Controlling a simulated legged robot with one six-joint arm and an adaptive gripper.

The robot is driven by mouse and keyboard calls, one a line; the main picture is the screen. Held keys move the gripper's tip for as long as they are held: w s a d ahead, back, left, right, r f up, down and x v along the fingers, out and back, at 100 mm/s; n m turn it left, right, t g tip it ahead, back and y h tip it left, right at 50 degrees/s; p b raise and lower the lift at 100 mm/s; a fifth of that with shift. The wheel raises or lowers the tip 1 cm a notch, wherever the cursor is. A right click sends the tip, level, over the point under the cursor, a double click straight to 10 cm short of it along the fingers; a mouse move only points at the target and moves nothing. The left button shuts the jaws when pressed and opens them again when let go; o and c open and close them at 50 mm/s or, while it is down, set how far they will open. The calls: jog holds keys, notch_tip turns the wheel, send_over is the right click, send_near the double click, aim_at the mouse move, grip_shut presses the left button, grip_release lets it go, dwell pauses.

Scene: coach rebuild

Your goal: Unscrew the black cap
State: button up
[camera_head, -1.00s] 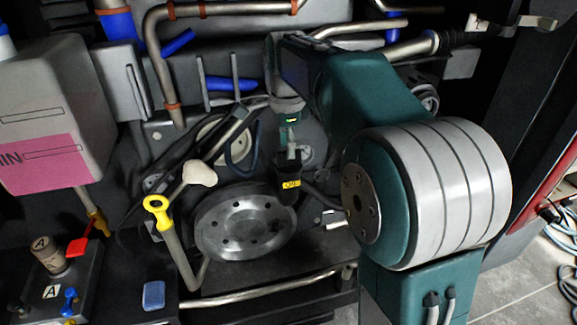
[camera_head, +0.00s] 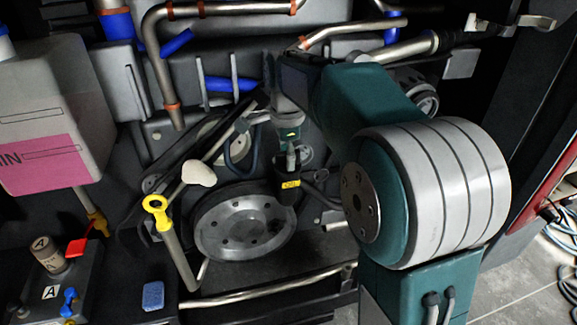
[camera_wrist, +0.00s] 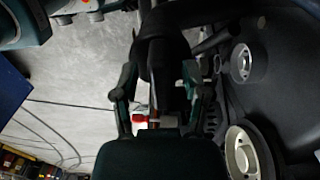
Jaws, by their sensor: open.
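In the head view a black cylinder with a yellow OIL label (camera_head: 290,184) stands upright in front of the machinery, above and right of a round metal disc. I take its dark top to be the black cap, but its outline is hard to make out. My gripper (camera_head: 292,158) points down at the top of this cylinder. In the wrist view my gripper (camera_wrist: 160,95) has its two green fingers spread apart on either side of a dark upright shape (camera_wrist: 160,55). I cannot tell whether the fingers touch it.
The metal disc (camera_head: 243,222) lies below left of the cylinder. A yellow-ringed dipstick (camera_head: 156,204), a white-ended lever (camera_head: 199,173) and a metal pipe (camera_head: 265,289) crowd the left and front. Belts and hoses lie behind. A grey-and-pink tank (camera_head: 45,150) stands at left.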

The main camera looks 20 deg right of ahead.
grip_shut()
jog(key=n, duration=0.6)
jog(key=shift+f, duration=0.1)
jog(key=shift+s, duration=0.1)
jog(key=n, duration=0.4)
jog(key=shift+n, duration=1)
jog(key=shift+r, duration=0.2)
